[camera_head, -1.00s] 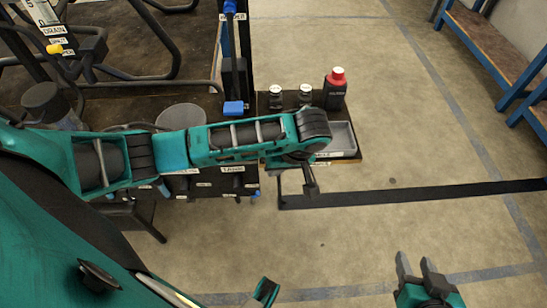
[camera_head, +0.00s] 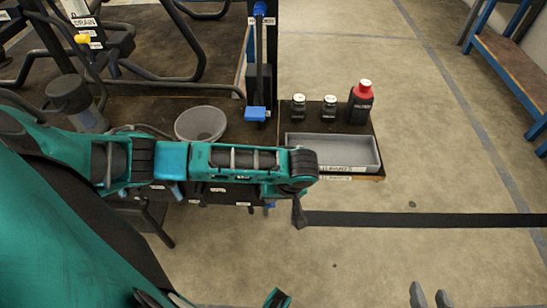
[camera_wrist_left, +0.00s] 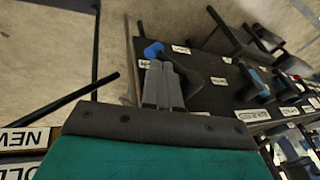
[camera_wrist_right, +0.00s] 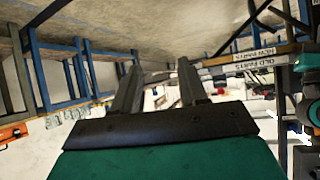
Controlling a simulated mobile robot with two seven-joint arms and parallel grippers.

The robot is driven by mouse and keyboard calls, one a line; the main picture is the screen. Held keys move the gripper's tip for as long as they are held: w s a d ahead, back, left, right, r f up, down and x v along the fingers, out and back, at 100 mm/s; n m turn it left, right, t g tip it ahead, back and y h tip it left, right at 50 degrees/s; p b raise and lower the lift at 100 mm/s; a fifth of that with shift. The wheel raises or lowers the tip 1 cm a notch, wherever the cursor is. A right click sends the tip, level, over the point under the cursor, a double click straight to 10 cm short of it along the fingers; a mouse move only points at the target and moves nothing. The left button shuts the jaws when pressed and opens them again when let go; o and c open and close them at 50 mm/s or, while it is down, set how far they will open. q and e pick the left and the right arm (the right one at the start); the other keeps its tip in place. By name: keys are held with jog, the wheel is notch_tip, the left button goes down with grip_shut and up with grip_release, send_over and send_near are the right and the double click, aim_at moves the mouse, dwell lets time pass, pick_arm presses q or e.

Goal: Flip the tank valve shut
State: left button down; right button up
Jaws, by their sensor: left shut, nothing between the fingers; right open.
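In the left wrist view, a lever with a blue tip (camera_wrist_left: 153,50) stands out from a dark labelled panel (camera_wrist_left: 215,90); its label is too small to read. I take it to be the tank valve. My left gripper (camera_wrist_left: 164,68) is shut and empty, its fingertips close to the blue tip; I cannot tell whether they touch. In the head view a bit of blue (camera_head: 270,208) shows below my left arm, which hides most of the panel and my left gripper. My right gripper (camera_head: 430,292) is open and empty at the bottom edge, over the floor.
A dark shelf holds a grey tray (camera_head: 335,150), a red-capped bottle (camera_head: 361,102) and two small jars (camera_head: 328,106). The floor at right is clear up to a bench (camera_head: 510,65).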

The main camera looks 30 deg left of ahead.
pick_arm(q)
jog(key=p, duration=0.6)
jog(key=shift+w+d+r+p, duration=0.2)
jog(key=shift+w+r+p, duration=0.05)
jog(key=shift+w+p, duration=0.15)
jog(key=shift+s+f+p, duration=0.35)
jog(key=shift+p, duration=0.5)
jog(key=shift+s+a+f, duration=0.1)
jog(key=shift+f, duration=0.5)
pick_arm(e)
jog(key=shift+h, duration=0.4)
jog(key=r, duration=0.1)
jog(key=d+r, duration=0.1)
jog(key=r, duration=0.1)
jog(key=s+d+r, duration=0.1)
jog(key=r, duration=0.1)
jog(key=shift+s+d, duration=0.1)
jog(key=shift+d, duration=0.1)
